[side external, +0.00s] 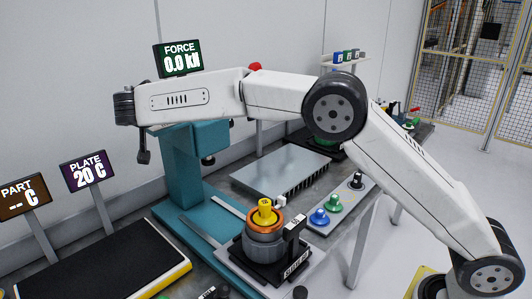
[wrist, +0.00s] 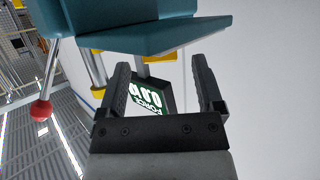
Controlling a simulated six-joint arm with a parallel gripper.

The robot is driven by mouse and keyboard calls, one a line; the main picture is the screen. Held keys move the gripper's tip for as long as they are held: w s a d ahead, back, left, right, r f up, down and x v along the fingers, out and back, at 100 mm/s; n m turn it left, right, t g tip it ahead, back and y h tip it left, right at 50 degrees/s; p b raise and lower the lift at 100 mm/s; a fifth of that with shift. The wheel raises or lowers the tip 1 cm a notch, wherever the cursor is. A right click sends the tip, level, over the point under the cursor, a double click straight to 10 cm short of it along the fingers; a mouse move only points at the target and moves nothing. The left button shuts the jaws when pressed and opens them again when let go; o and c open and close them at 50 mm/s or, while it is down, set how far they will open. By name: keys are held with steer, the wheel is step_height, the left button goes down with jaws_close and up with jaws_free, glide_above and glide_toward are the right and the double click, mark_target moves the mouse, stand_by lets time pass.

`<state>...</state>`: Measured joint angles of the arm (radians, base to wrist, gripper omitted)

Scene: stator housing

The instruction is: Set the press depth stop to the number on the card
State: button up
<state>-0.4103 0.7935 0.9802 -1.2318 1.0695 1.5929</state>
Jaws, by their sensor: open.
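The teal press (side external: 188,165) stands at the back left of the bench. Its teal head (wrist: 150,25) fills the top of the wrist view. My gripper (side external: 143,157) is at the far left end of my arm, in front of the press. In the wrist view my gripper (wrist: 160,66) has its two black fingers apart, with nothing held between them. I cannot make out the depth stop or its setting. A small dark plate with white lettering (side external: 296,265) is by the orange-and-grey stator (side external: 265,248); I cannot read it or tell whether it is the card.
The force display (side external: 180,60) reads 0.0 kN; it also shows beyond my fingers (wrist: 150,98). Plate (side external: 88,172) and part (side external: 23,198) displays stand left. Blue and green knobbed pieces (side external: 328,210) sit right. A red ball knob (wrist: 41,110) hangs left in the wrist view.

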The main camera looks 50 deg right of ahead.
steer(key=v, duration=0.7)
stand_by(0.6)
steer(key=s+d+f+n+g+y, duration=0.2)
steer(key=s+d+f+n+g, duration=0.1)
steer(key=s+d+f+n, duration=0.4)
steer(key=s+d+f+n+g+y, duration=0.1)
steer(key=s+d+f, duration=0.2)
steer(key=s, duration=0.3)
steer(key=s+d+f+n+g+y, duration=0.2)
steer(key=s+d+f, duration=0.2)
steer(key=s, duration=0.3)
steer(key=s+d+f+n+g+y, duration=0.1)
steer(key=s+d+f+g, duration=0.1)
steer(key=s+d+f, duration=0.2)
steer(key=shift+s+f+n, duration=0.2)
steer(key=shift+s+f, duration=0.2)
steer(key=shift+s, duration=0.45)
steer(key=shift+s+f+n, duration=0.2)
steer(key=shift+s+f, duration=0.15)
steer(key=shift+s, duration=0.45)
steer(key=s+f+m+y, duration=0.2)
steer(key=s+f+m, duration=0.1)
steer(key=s+f, duration=0.2)
steer(key=shift+s+a+m+y, duration=0.4)
steer(key=shift+s+a, duration=0.05)
steer(key=shift+s, duration=0.05)
